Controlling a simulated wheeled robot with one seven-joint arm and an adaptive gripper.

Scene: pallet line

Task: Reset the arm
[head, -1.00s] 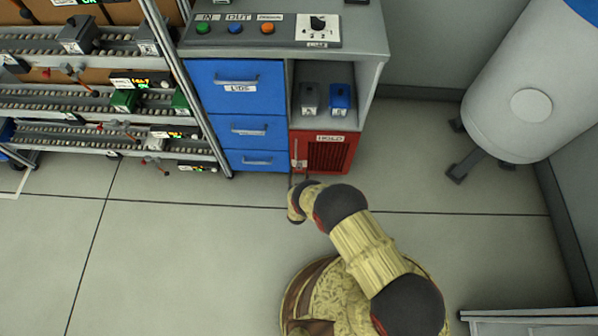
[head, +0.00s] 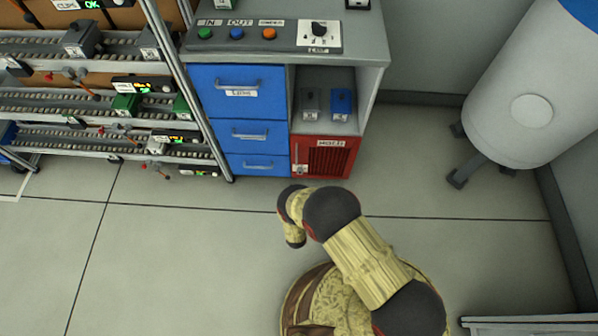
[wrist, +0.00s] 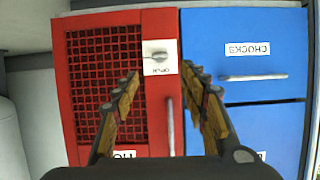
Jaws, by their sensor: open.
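My gripper (wrist: 160,100) is open and empty in the wrist view, its two fingers spread in front of the cabinet fronts. Behind the fingers are the red door (wrist: 100,75) with its dark mesh and the blue drawers (wrist: 245,45), which look upside down there. No object is between the fingers. In the head view my arm is bent over the floor in front of the red HOLD door (head: 328,158). My gripper's fingers cannot be made out in that view.
The blue drawers (head: 238,92) are closed. A grey box (head: 311,102) and a blue box (head: 341,102) stand in the open cubby above the red door. Conveyor racks (head: 100,100) are at left, a white tank (head: 520,90) at right. Floor (head: 170,250) at left is clear.

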